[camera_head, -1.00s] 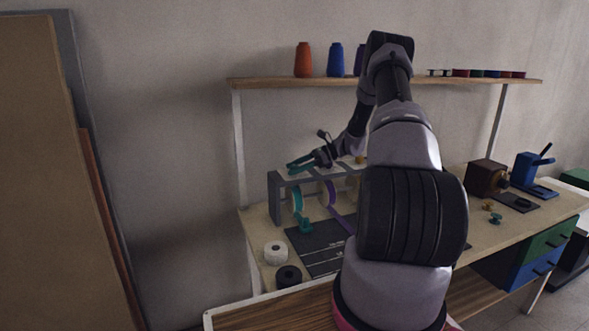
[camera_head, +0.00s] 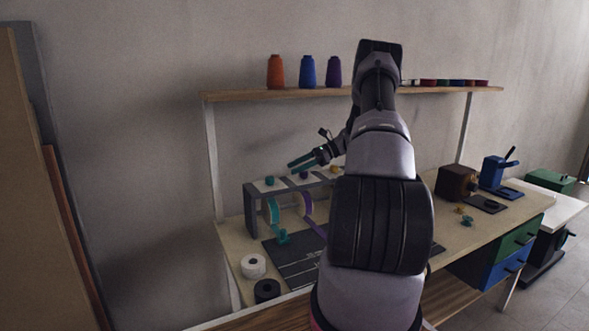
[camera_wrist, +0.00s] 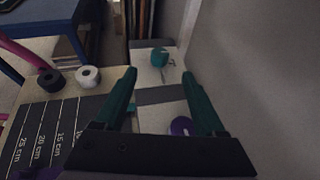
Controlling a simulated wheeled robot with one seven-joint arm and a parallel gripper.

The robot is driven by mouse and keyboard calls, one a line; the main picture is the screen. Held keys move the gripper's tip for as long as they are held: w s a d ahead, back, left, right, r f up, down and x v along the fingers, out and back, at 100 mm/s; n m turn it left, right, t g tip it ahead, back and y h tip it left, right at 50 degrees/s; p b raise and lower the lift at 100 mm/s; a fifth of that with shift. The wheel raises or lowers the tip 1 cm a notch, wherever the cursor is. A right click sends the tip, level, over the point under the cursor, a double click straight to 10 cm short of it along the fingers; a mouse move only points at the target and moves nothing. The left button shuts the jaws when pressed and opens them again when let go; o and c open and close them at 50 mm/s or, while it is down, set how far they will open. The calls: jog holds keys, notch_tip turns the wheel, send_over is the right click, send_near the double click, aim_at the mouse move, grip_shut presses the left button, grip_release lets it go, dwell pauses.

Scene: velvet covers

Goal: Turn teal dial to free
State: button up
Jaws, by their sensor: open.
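The teal dial (camera_head: 269,180) sits on top of the grey rack (camera_head: 252,206) at its left end. In the wrist view the teal dial (camera_wrist: 160,57) stands on a pale plate, ahead of and between my fingertips, with a small mark beside it. My gripper (camera_head: 300,163) is open and empty, above the rack and to the right of the teal dial. In the wrist view its teal fingers (camera_wrist: 160,85) are spread apart and do not touch the dial. A purple dial (camera_wrist: 181,126) lies nearer, between the fingers and partly hidden by the gripper body.
Teal and purple ribbons hang in the rack. A white roll (camera_head: 253,266) and a black roll (camera_head: 267,290) stand at the bench's front left. A marked dark mat (camera_head: 290,262) lies before the rack. A shelf (camera_head: 230,95) with spools runs above.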

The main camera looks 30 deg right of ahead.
aim_at(270, 177)
jog(key=shift+s+a+r+m+t, duration=0.1)
jog(key=shift+s+a+m+t, duration=0.2)
jog(key=shift+a+m+t, duration=0.25)
jog(key=shift+s+a+r+m+t, duration=0.1)
jog(key=shift+s+a+m+t, duration=0.25)
jog(key=shift+a+t, duration=0.3)
jog(key=w+a+f+m+t+h, duration=0.1)
jog(key=a, duration=0.1)
jog(key=w+a+f+m+t+h, duration=0.1)
jog(key=a+f, duration=0.1)
jog(key=a, duration=0.1)
jog(key=w+a+f+m+t+h, duration=0.1)
jog(key=a+m, duration=0.1)
jog(key=shift+w+a+f+t+h, duration=0.15)
jog(key=shift+w+f+t+h, duration=0.15)
jog(key=shift+w+t, duration=0.1)
